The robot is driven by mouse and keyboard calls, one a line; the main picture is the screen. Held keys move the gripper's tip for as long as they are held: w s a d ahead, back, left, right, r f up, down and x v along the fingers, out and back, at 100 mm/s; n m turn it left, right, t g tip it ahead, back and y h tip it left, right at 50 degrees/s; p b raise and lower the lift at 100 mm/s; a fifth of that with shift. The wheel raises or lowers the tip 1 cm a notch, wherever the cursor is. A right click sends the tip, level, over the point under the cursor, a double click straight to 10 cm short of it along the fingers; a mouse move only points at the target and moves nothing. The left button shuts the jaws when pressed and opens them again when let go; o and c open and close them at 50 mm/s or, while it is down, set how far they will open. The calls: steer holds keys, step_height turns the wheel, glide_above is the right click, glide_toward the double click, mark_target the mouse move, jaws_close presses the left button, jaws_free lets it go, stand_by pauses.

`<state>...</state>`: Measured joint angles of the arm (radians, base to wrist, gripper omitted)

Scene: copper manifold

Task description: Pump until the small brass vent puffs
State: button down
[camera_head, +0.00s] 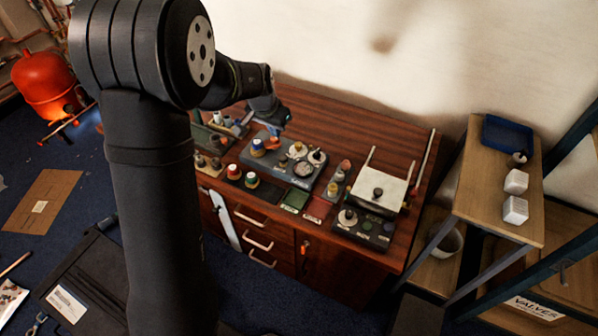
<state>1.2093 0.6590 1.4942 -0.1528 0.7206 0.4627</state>
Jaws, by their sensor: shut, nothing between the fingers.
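My gripper (270,122) hangs over the back left of a grey panel (268,172) on the wooden bench. It is small and dark in this view, and its fingertips are hard to make out; it appears shut with nothing held. Just below it is a small copper-orange part (274,143); I cannot tell whether they touch. A blue-and-white knob (258,147) stands left of it. Round dial-like parts (317,157) sit at the panel's right. I cannot pick out the small brass vent or the pump with certainty, and no puff shows.
A white plate with a black knob and upright rods (385,187) stands right. A shelf (475,195) with a blue tray (507,134) is farther right.

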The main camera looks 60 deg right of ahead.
steer(key=shift+r, duration=0.95)
glide_toward(284, 157)
steer(key=x, duration=0.5)
steer(key=shift+w+d+f, duration=0.1)
steer(key=shift+d+f, duration=0.05)
steer(key=shift+d, duration=0.1)
steer(key=shift+f, duration=0.55)
